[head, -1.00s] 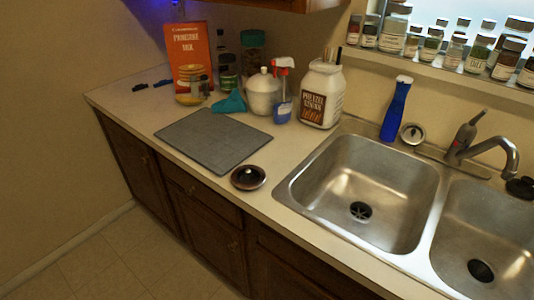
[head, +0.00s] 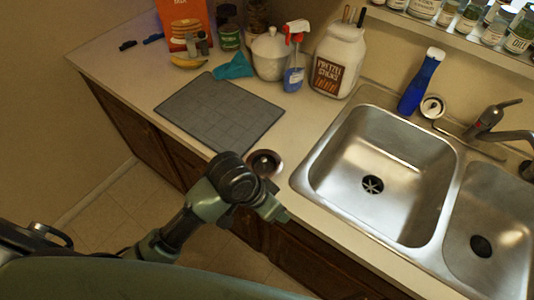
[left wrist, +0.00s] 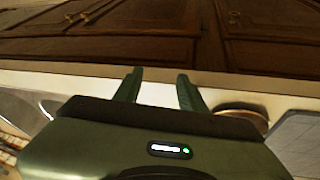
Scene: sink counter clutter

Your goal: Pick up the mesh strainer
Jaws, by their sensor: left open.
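A small round dark dish with a shiny metal rim (head: 265,163) lies on the counter between the grey mat and the sink. It looks like the mesh strainer, but I cannot make out any mesh. My left gripper (head: 275,209) is at the counter's front edge, just in front of this dish and apart from it; my arm hides its lower left side. In the left wrist view my left gripper (left wrist: 160,76) is open with nothing between its fingers, and the dish's rim (left wrist: 241,111) shows to the right of them. My right gripper is not in view.
The grey mat (head: 218,112) lies left of the dish. The double sink (head: 335,180) is to the right. Wooden cabinets (left wrist: 170,38) are below the counter.

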